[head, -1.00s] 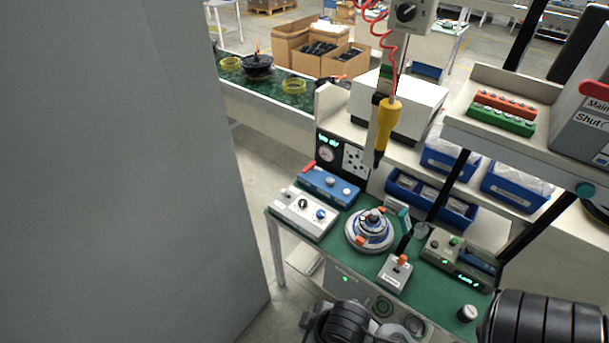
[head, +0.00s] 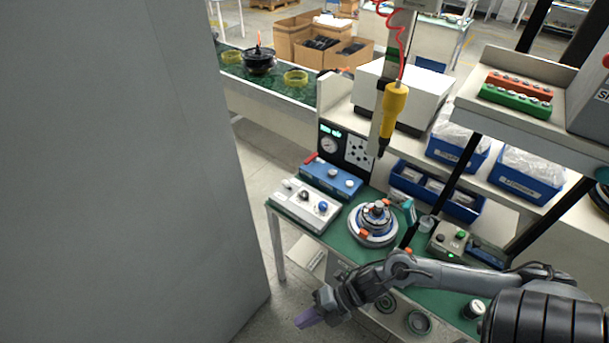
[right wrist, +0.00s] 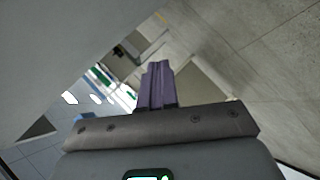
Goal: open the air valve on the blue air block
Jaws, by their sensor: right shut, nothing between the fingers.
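The blue air block (head: 331,178) lies at the back left of the green bench, behind a white control box. A red lever (head: 311,159) shows at its left rear end; its exact setting is too small to tell. My right gripper (head: 306,319) is in front of the bench's left front edge, low over the floor, well apart from the block. Its purple fingers are together and empty. They also show in the right wrist view (right wrist: 157,85), with floor and wall beyond. My left gripper is not in view.
A white control box (head: 305,206) with knobs stands in front of the block. A round hub motor (head: 373,224) sits on the green mat to the right. A yellow screwdriver (head: 393,110) hangs above the bench. A large grey panel (head: 110,170) fills the left side.

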